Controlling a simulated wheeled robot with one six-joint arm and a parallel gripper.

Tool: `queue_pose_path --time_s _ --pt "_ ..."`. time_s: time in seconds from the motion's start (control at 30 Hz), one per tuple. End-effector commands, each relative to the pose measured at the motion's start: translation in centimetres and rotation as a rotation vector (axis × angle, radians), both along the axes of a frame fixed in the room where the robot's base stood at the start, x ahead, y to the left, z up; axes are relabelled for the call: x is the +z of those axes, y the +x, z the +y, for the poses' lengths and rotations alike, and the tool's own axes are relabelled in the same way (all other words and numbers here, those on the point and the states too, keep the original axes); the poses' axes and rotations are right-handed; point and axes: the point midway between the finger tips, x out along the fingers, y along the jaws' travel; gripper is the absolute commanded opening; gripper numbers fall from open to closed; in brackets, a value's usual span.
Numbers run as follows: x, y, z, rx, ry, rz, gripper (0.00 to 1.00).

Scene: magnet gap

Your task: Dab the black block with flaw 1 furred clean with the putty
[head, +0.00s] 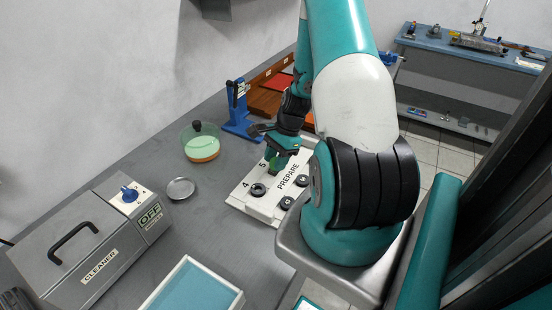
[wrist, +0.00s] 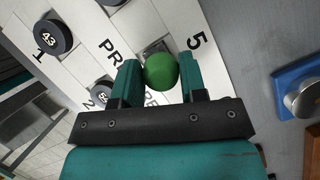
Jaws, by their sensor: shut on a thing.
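My gripper (wrist: 160,88) is shut on a green ball of putty (wrist: 161,70), held between its two teal fingers. In the head view my gripper (head: 277,158) is over the far part of the white PREPARE board (head: 240,202), by the label 5. Round black blocks stand on the board: one (head: 258,190) near the label 4, one (head: 287,202) near the front edge and one (head: 302,180) farther right. In the wrist view one block (wrist: 52,38) reads 43; another (wrist: 102,93) is partly hidden by a finger. A greyish patch shows behind the putty, unclear. I cannot make out fur on any block.
A grey CLEANER box (head: 95,245) with a blue knob at OFF stands left. A small metal dish (head: 181,189), a clear bowl (head: 201,148) with green and orange contents, a blue stand (head: 240,115) and a pale blue tray (head: 190,292) are around the board. Grey tabletop is bare between.

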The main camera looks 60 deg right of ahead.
Motion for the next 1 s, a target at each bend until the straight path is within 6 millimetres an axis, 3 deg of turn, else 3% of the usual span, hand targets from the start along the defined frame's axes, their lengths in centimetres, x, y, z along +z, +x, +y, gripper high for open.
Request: queue_pose_path --time_s 0.27,1.0 --pt "0.5 -0.1 0.0 -0.001 0.0 0.004 0.2" --pt "6.8 0.0 0.0 -0.001 0.0 0.001 0.2"
